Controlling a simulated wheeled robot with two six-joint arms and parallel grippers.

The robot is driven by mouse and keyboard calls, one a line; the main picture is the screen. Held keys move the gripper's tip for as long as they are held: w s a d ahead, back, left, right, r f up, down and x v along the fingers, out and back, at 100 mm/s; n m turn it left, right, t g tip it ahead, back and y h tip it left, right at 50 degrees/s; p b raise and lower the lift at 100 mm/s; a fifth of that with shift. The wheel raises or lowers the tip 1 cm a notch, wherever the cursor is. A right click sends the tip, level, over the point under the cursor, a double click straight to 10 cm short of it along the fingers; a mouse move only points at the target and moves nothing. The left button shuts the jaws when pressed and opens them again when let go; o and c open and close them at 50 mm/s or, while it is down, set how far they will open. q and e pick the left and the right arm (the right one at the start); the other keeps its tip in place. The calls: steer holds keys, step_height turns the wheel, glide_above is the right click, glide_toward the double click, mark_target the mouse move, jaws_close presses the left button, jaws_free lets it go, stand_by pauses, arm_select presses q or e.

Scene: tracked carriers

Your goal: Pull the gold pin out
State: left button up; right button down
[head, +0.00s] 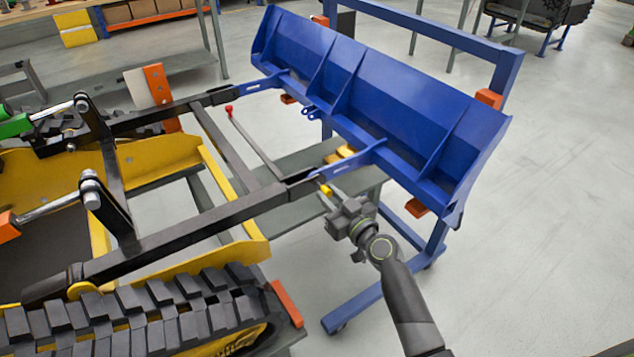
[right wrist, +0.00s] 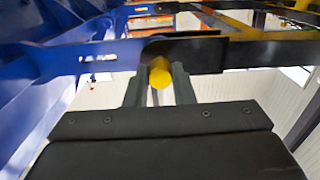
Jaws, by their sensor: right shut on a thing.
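The gold pin (right wrist: 160,73) shows its round yellow end between the two fingers in the right wrist view. A small yellow bit of the gold pin (head: 327,190) also shows in the head view. My right gripper (head: 331,194) is shut on it, just beside the joint where the blue bracket (head: 352,166) meets the black loader arm (head: 300,185). In the right wrist view the blue bracket (right wrist: 104,58) and black arm (right wrist: 205,54) overlap right behind the pin. How deep the pin sits is hidden. My left gripper is out of view.
A blue bucket (head: 400,110) rests on a blue wheeled stand (head: 440,240). A black track (head: 130,315) lies at lower left.

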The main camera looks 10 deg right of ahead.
steer(key=v, duration=0.6)
steer(key=shift+b, duration=0.3)
stand_by(0.9)
steer(key=shift+s, duration=0.15)
steer(key=shift+b+v, duration=0.5)
steer(key=shift+v, duration=1.3)
steer(key=shift+r, duration=0.1)
